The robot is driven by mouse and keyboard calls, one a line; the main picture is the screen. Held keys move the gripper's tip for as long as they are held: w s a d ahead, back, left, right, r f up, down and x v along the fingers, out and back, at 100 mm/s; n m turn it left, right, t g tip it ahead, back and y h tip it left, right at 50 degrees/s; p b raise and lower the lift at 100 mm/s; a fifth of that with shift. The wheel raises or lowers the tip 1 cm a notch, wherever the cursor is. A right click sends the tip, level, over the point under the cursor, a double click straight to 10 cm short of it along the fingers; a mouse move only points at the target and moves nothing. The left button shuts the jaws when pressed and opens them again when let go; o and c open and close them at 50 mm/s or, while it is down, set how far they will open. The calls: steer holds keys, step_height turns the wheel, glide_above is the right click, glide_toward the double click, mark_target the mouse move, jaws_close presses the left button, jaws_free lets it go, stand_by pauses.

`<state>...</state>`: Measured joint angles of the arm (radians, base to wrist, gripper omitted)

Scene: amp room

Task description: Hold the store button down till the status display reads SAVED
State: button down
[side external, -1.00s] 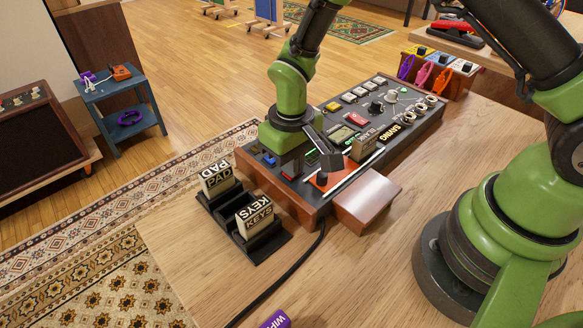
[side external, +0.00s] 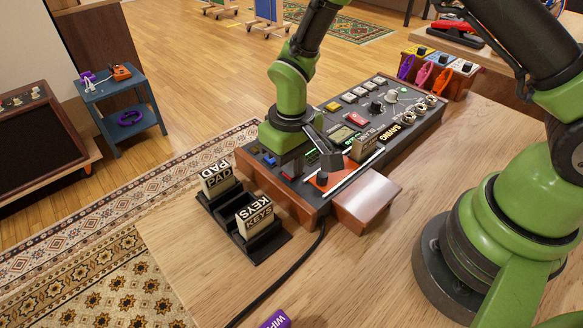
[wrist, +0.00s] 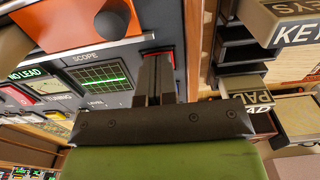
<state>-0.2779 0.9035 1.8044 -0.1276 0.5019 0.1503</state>
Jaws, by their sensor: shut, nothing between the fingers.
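My gripper (side external: 290,164) is shut, pointing down over the near left end of the dark console (side external: 345,120). In the wrist view its closed fingertips (wrist: 155,58) meet a small red button (wrist: 157,50) beside the scope screen. The red also shows under the fingers in the side view (side external: 288,176). The fingers cover much of this button, and I cannot read a label on it or tell how far down it is.
PAD (side external: 217,178) and KEYS (side external: 255,215) blocks sit in a black rack left of the console. The table front is mostly clear.

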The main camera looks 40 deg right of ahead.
stand_by(0.3)
steer(key=shift+r, duration=3.45)
steer(key=shift+r, duration=0.1)
step_height(320, 180, up, 9)
steer(key=s+d+m+t, duration=0.1)
steer(key=s+d+t, duration=0.1)
steer(key=s+d+r+m+t+y, duration=0.1)
steer(key=s+d+r+t, duration=0.1)
steer(key=s+r, duration=0.3)
steer(key=s+d+r+m+t+y, duration=0.1)
steer(key=s+r, duration=0.4)
steer(key=s, duration=0.5)
steer(key=shift+d+m+t, duration=0.5)
steer(key=shift+d+t, duration=0.1)
steer(key=shift+t, duration=0.5)
